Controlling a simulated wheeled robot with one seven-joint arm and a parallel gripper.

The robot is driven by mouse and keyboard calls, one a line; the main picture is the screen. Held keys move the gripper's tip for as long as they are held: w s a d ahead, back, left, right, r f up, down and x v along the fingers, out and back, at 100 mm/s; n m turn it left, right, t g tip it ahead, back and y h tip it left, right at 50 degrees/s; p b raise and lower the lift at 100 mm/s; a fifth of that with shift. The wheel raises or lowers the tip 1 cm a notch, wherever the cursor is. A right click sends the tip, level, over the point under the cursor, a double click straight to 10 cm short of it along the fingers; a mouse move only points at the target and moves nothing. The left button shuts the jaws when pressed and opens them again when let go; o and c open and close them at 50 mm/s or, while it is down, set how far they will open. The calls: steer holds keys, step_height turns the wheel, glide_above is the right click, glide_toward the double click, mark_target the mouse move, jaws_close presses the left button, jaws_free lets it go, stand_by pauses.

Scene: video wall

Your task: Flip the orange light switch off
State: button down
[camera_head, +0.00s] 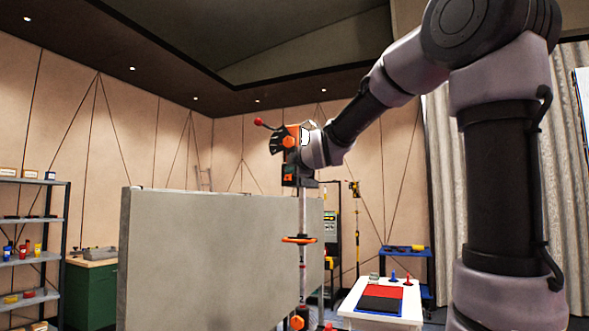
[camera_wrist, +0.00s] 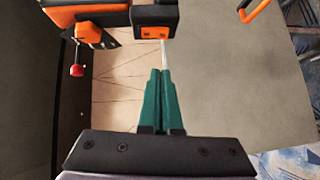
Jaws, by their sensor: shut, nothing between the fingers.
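An orange and black unit (camera_head: 290,140) stands near the top right end of a grey panel in the head view, with a lever ending in a red ball (camera_head: 259,122). In the wrist view an orange and black block (camera_wrist: 155,20) and the red-tipped lever (camera_wrist: 76,70) show at the top left. I cannot tell which part is the orange light switch. My gripper (camera_wrist: 160,73) has green fingers that are shut and empty, with their tips just below the black end of the block. Contact is unclear. In the head view my wrist overlaps the unit and the fingertips cannot be made out.
The grey panel (camera_head: 220,255) stands ahead; it fills the right of the wrist view. A thin pole with an orange ring (camera_head: 299,239) stands at its right end. A white table (camera_head: 355,300) is at the lower right and shelves (camera_head: 35,220) are at the left.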

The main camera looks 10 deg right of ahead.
mark_target(287, 178)
steer(key=shift+w+d+f, duration=0.15)
steer(key=shift+w+d, duration=0.1)
steer(key=shift+w, duration=1.05)
steer(key=shift+w+d+f, duration=0.2)
steer(key=shift+w+d, duration=0.1)
steer(key=shift+w, duration=1.05)
steer(key=shift+w+d+f, duration=0.15)
steer(key=shift+w+d, duration=0.1)
steer(key=shift+w, duration=1.05)
steer(key=shift+w+d+f, duration=0.1)
steer(key=shift+w+d, duration=0.05)
steer(key=shift+d, duration=0.05)
